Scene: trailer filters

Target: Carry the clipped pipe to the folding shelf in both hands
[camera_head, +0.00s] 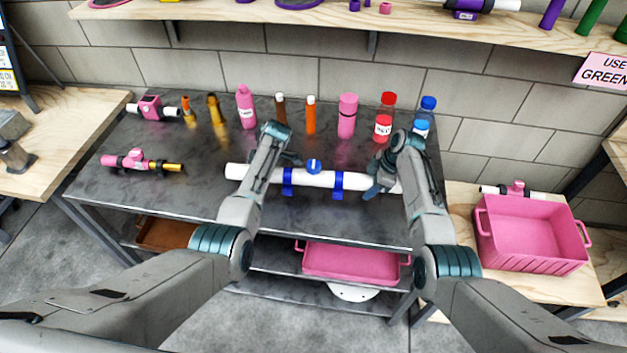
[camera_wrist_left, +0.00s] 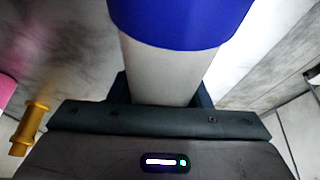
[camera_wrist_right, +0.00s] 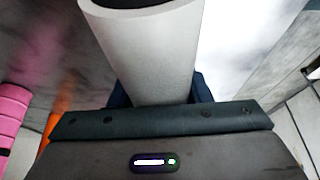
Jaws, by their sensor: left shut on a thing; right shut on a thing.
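The clipped pipe is a white tube (camera_head: 315,179) with blue clips (camera_head: 337,184) and a round blue fitting (camera_head: 313,166) on top. It lies roughly level, left to right, over the dark table's front half; I cannot tell whether it touches the table. My left gripper (camera_head: 288,161) is shut on it left of the clips, partly hidden by my own arm. In the left wrist view a blue clip (camera_wrist_left: 180,20) sits just beyond the jaws. My right gripper (camera_head: 378,186) is shut on it near its right end. The right wrist view shows the pipe's open end (camera_wrist_right: 130,4).
A wooden wall shelf (camera_head: 420,21) runs above the table; I cannot tell whether it is the folding shelf. Several bottles stand along the table's back, including a pink one (camera_head: 246,107). Pink-fitted pipe pieces (camera_head: 135,160) lie left. A pink crate (camera_head: 530,232) stands right.

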